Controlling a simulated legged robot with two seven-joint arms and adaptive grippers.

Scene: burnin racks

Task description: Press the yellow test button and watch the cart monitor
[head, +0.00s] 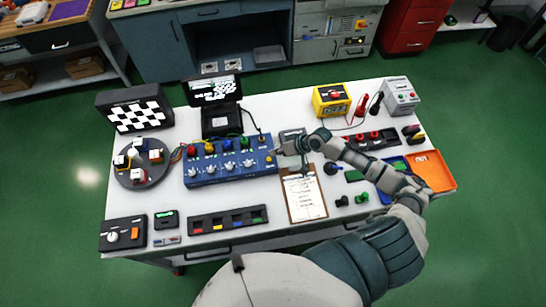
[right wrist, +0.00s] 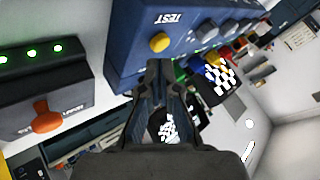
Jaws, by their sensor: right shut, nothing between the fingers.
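The yellow test button (right wrist: 159,42) sits on the blue box face beside the upside-down word TEST in the right wrist view. The blue test box (head: 229,168) stands mid-table in the head view, its button end at the right. My right gripper (head: 277,152) is shut and empty at that end; its fingertips (right wrist: 165,66) lie just below the button in the wrist view, seemingly a little apart from it. My left gripper is out of view.
A yellow meter (head: 331,101), a grey box (head: 401,96) and an orange tray (head: 430,171) are on the right. A round dark turntable (head: 142,164) stands left of the blue box.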

